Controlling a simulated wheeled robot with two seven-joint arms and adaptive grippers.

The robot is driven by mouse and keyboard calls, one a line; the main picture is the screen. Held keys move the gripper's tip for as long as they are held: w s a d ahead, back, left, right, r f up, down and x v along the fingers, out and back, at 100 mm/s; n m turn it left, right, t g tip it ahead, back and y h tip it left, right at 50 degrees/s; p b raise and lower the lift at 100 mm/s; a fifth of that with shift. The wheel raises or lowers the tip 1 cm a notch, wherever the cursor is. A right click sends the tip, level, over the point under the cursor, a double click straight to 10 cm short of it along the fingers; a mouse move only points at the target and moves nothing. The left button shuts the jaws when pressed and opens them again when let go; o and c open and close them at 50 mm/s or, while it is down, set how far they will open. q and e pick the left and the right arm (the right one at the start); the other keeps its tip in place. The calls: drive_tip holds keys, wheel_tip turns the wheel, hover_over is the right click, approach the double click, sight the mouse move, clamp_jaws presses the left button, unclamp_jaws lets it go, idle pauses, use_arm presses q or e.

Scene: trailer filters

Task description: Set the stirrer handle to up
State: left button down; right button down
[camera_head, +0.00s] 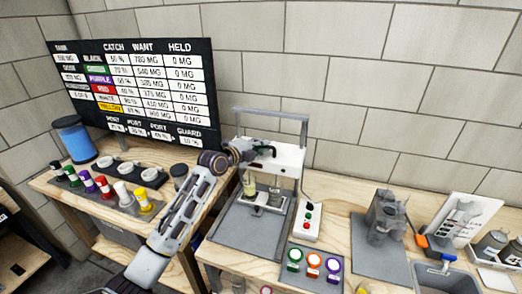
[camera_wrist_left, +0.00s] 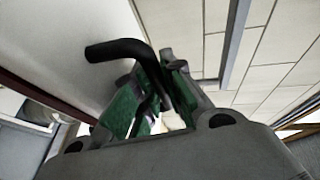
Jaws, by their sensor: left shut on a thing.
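The stirrer is a white-topped stand (camera_head: 288,158) with a grey frame on the right-hand bench in the head view. Two clear vessels stand under its head. The black stirrer handle (camera_wrist_left: 118,48) is a bent bar in the left wrist view; its free end sticks out to the left. My left gripper (camera_head: 262,150) reaches the stand's head from the left. In the left wrist view its green-padded fingers (camera_wrist_left: 158,82) are shut around the handle's lower part. In the head view the handle is too small and covered to read its angle. My right gripper is not in view.
A black board (camera_head: 135,90) with a table of amounts stands behind the left bench. Coloured-capped bottles (camera_head: 103,186) and a blue jar (camera_head: 74,140) are under my left arm's side.

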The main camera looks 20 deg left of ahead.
use_arm(q)
wheel_tip(320, 180, up, 8)
drive_tip(key=p, duration=0.2)
drive_tip(key=shift+a+f+p, duration=0.1)
drive_tip(key=shift+f+p, duration=0.05)
drive_tip(key=shift+p, duration=0.2)
drive_tip(key=shift+r, duration=0.65)
drive_tip(key=c, duration=1.6)
unclamp_jaws()
drive_tip(key=shift+o, duration=0.6)
drive_tip(key=shift+f, duration=0.2)
drive_tip(key=v, duration=1.2)
drive_tip(key=shift+r, duration=0.1)
